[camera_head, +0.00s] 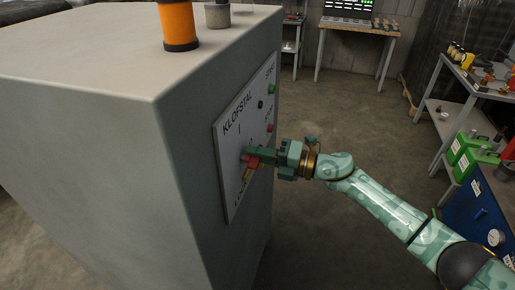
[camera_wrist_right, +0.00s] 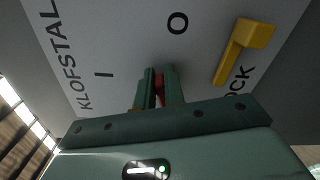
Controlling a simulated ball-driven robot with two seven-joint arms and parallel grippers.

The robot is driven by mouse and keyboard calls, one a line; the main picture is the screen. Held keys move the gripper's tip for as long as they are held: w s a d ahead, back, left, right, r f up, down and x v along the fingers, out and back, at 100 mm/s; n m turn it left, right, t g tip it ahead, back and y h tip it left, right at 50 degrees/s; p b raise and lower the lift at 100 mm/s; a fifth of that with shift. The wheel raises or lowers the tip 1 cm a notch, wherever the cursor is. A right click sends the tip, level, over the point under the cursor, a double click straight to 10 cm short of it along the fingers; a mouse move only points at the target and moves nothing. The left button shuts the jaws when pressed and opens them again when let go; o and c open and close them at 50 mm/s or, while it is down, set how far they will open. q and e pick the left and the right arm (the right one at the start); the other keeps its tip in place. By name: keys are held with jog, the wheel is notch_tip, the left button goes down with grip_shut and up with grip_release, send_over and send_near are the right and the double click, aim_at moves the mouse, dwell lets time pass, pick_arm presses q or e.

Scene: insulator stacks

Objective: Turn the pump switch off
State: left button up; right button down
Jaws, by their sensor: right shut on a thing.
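The pump switch, a red handle (camera_head: 252,161), sits on the light KLOFSTAL panel (camera_head: 233,185) on the side of a grey cabinet. My right gripper (camera_head: 249,155) reaches the panel from the right and is shut on the red handle. In the right wrist view a sliver of the red switch (camera_wrist_right: 159,86) shows between the two green fingers (camera_wrist_right: 160,88). The mark I lies left of the fingers and the mark O lies above them. The fingers hide most of the handle, so I cannot tell which mark it points at. My left gripper is out of view.
A yellow lock lever (camera_wrist_right: 243,50) is on the panel close to the fingers. Green (camera_head: 272,89) and red (camera_head: 270,128) buttons sit higher on the panel. An orange cylinder (camera_head: 177,24) stands on the cabinet top (camera_head: 100,45). A shelf rack (camera_head: 450,112) is at right; the floor between is clear.

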jog(key=shift+w+f+m+p, duration=0.15)
jog(key=shift+m+p, duration=0.25)
jog(key=shift+m, duration=0.5)
jog(key=shift+s+f+m+p, duration=0.1)
jog(key=shift+m+p, duration=0.3)
jog(key=shift+m, duration=0.5)
jog(key=shift+f, duration=0.1)
jog(key=c, duration=1.5)
grip_release()
jog(key=v, duration=1.6)
jog(key=shift+d+b, duration=0.25)
jog(key=shift+b, duration=0.05)
